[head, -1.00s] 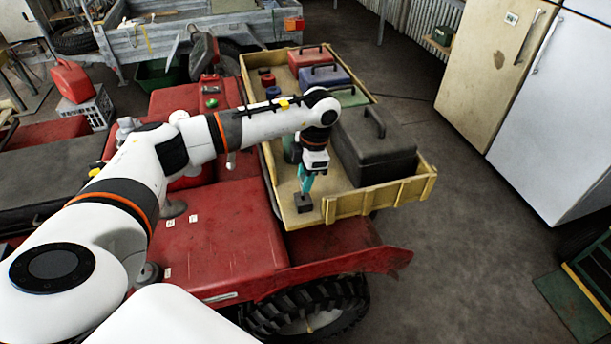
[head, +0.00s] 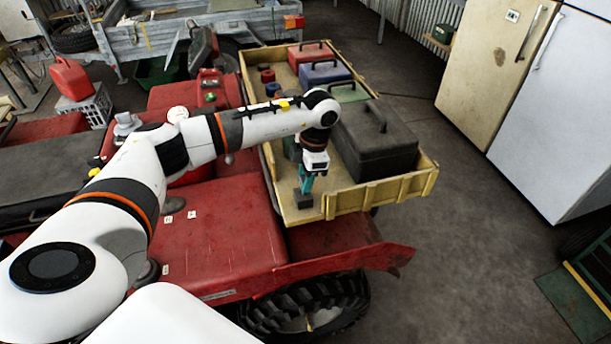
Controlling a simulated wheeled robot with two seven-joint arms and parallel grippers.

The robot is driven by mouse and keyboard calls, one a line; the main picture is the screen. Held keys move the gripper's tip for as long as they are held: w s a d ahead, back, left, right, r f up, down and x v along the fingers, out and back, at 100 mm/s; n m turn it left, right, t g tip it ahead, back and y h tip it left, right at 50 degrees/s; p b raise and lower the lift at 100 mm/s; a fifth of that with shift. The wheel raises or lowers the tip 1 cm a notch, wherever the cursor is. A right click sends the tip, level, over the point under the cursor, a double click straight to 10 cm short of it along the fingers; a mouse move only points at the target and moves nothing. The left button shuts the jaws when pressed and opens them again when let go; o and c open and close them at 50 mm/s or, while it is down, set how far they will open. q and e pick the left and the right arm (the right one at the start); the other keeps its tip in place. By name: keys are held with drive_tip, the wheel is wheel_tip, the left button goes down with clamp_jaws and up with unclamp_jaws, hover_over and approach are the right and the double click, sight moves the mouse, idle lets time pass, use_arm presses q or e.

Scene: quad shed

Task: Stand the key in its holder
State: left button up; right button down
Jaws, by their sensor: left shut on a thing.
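My left gripper (head: 307,183) points down over the near left corner of the yellow wooden tray on the red quad. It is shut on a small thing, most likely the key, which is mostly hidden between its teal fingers. A small dark block (head: 303,200), which looks like the holder, sits on the tray floor right under the fingertips. I cannot tell whether the key is in the block or just above it. My right gripper is not in view.
The yellow tray (head: 385,197) also holds a black toolbox (head: 375,150) close to the right of my gripper, and red (head: 309,56) and blue (head: 324,73) boxes farther back. A cream fridge (head: 490,75) stands at the right. The floor between is clear.

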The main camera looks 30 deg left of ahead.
use_arm(q)
drive_tip(key=shift+f+b, duration=0.45)
drive_tip(key=shift+f, duration=0.3)
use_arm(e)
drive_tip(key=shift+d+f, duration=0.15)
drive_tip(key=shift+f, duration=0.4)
use_arm(q)
drive_tip(key=shift+s+d+f, duration=0.1)
drive_tip(key=shift+d+f, duration=0.05)
drive_tip(key=shift+f, duration=0.05)
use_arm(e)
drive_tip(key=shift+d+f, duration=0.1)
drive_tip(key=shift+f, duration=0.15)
use_arm(q)
drive_tip(key=o, duration=1)
drive_tip(key=shift+f, duration=0.1)
drive_tip(key=shift+o, duration=0.2)
drive_tip(key=shift+r, duration=0.5)
wheel_tip(320, 180, up, 7)
drive_tip(key=w+d+p, duration=0.1)
drive_tip(key=p, duration=0.3)
drive_tip(key=shift+r, duration=0.15)
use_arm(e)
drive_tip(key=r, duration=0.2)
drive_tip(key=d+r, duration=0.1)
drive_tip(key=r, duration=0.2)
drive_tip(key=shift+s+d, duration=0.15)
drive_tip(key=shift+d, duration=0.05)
